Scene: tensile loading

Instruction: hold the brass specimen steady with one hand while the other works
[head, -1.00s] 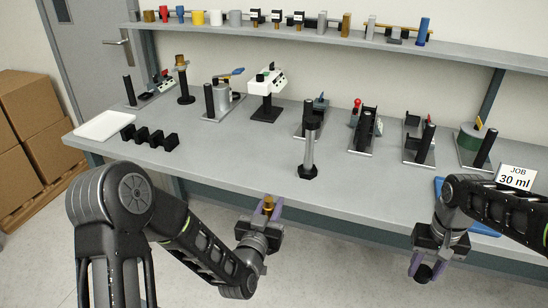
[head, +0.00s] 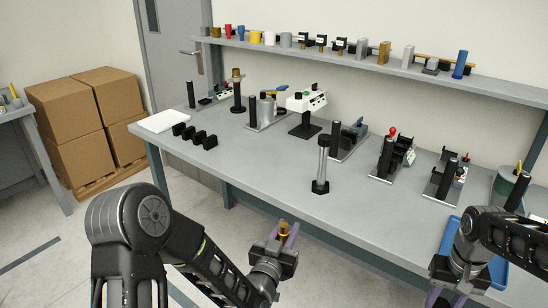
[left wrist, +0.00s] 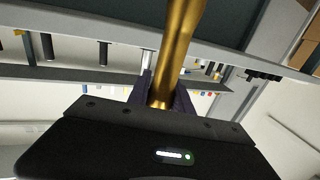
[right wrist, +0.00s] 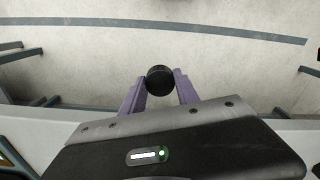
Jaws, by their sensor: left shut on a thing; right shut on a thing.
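The brass specimen (head: 283,229) is held in my left gripper (head: 284,234), in front of the bench edge. In the left wrist view the brass specimen (left wrist: 180,45) is a long, smooth golden bar rising between the fingers. My left gripper (left wrist: 160,98) is shut on it. My right gripper (head: 434,296) is low at the bottom right of the head view, partly cut off. In the right wrist view my right gripper (right wrist: 160,95) is shut on a black round thing (right wrist: 160,80), seen end-on above the floor.
The grey bench (head: 270,170) carries several black-posted fixtures, a white tray (head: 163,121), black blocks (head: 195,135) and an upright post on a black foot (head: 321,170). A blue tray (head: 448,237) lies at the right. Cardboard boxes (head: 90,120) stand at the left.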

